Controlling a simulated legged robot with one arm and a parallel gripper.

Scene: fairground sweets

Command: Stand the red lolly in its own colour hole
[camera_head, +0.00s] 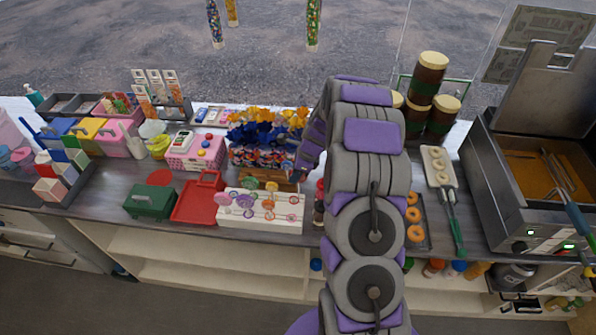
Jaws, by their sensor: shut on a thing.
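The white lolly stand (275,227) is on the counter, left of my arm. It has coloured rings on it, and several lollies with green, pink and purple heads stand at it. My gripper (299,174) points down just behind the stand's right end, partly hidden by my own arm. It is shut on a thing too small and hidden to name. I cannot make out the red lolly for certain. A small red patch (320,185) shows beside my arm, right of the stand, above a dark bottle-like shape.
A red tray (192,212), a green box (150,201) and a flat red disc (160,177) lie left of the stand. Blue and orange wrapped sweets (262,153) are behind it. A doughnut tray (416,238) and a fryer (535,165) are right of my arm.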

